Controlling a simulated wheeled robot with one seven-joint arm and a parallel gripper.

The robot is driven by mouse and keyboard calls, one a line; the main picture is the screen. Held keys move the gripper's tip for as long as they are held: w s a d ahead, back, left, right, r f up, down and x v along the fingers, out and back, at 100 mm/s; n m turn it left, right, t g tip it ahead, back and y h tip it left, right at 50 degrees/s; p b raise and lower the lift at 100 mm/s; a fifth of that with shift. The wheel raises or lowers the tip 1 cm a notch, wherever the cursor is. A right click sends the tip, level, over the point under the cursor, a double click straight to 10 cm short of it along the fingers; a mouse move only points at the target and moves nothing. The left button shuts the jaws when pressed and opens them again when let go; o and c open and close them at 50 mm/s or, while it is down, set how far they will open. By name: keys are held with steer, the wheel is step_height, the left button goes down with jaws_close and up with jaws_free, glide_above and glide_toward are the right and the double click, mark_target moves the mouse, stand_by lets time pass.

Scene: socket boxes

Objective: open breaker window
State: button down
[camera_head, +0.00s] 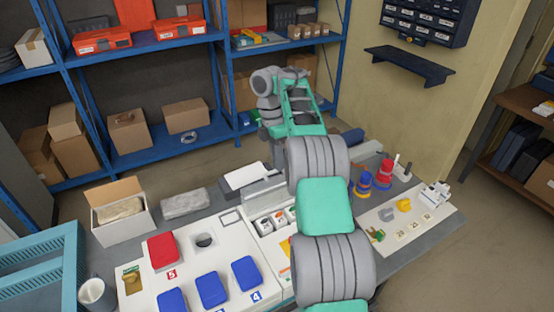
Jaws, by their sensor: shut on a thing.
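The breaker box (272,224) stands in the middle of the white board on the table, with several small switches showing in its front part. A pale grey cover (263,190), which looks like the breaker window, stands raised along its back side. My arm comes up from the bottom, covers the box's right side, and bends down at its far end. My gripper (272,130) is small and dark there, behind and above the box. It is shut; its fingertips and their contact with the window are too hidden to see clearly.
Red (163,251) and blue (211,289) covers lie on the board at left. An open carton (122,212) and a grey packet (185,202) stand behind. Stacked rings (384,174) and a white panel with small parts (408,220) lie at right. Blue shelves (150,150) stand at the back.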

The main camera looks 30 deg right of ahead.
steer(key=shift+s+f, duration=0.35)
steer(key=shift+f, duration=0.35)
steer(key=c, duration=1.5)
jaws_free()
steer(key=shift+s, duration=0.1)
steer(key=p+v, duration=0.5)
steer(key=v, duration=0.3)
steer(key=shift+w+r, duration=0.2)
steer(key=shift+r, duration=0.15)
steer(key=shift+a, duration=0.1)
